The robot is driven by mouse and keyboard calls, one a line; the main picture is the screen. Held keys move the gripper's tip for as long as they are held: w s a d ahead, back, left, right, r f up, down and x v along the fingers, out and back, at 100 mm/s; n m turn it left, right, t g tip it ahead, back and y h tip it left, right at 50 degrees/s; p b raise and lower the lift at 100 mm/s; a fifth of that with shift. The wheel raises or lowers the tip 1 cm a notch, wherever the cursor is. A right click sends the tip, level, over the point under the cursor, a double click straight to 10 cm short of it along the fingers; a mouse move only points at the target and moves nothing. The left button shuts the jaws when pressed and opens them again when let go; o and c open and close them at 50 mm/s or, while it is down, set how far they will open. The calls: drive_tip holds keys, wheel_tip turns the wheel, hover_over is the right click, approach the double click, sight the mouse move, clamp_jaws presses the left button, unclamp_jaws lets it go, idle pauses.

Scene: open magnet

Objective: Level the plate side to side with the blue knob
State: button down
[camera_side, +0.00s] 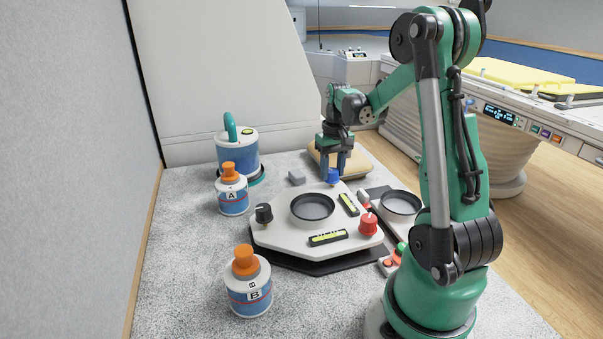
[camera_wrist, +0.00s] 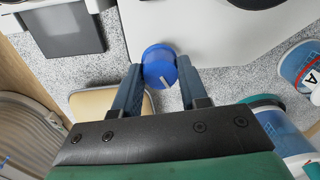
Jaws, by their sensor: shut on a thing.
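The white plate (camera_side: 282,222) sits on a dark base on the speckled table, with a round dark-rimmed well in its middle. The blue knob (camera_side: 333,176) is at its far edge; in the wrist view the knob (camera_wrist: 159,66) shows a white mark on top. My gripper (camera_side: 334,172) points down over it, and in the wrist view its fingers (camera_wrist: 160,75) stand on both sides of the knob, shut on it. Two vials with yellow-green fluid (camera_side: 327,238) and (camera_side: 349,205) lie on the plate; I cannot read their bubbles clearly.
A black knob (camera_side: 264,213) and a red knob (camera_side: 368,223) stand on the plate's other corners. Bottles A (camera_side: 232,195) and B (camera_side: 247,288) and a blue-white canister (camera_side: 237,152) stand to the left. A tan pad (camera_side: 352,165) lies behind my gripper.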

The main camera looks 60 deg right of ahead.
sight(332, 170)
drive_tip(key=m, duration=0.4)
drive_tip(key=shift+m, duration=1.8)
drive_tip(key=shift+c, duration=2.3)
unclamp_jaws()
drive_tip(key=shift+r, duration=2.85)
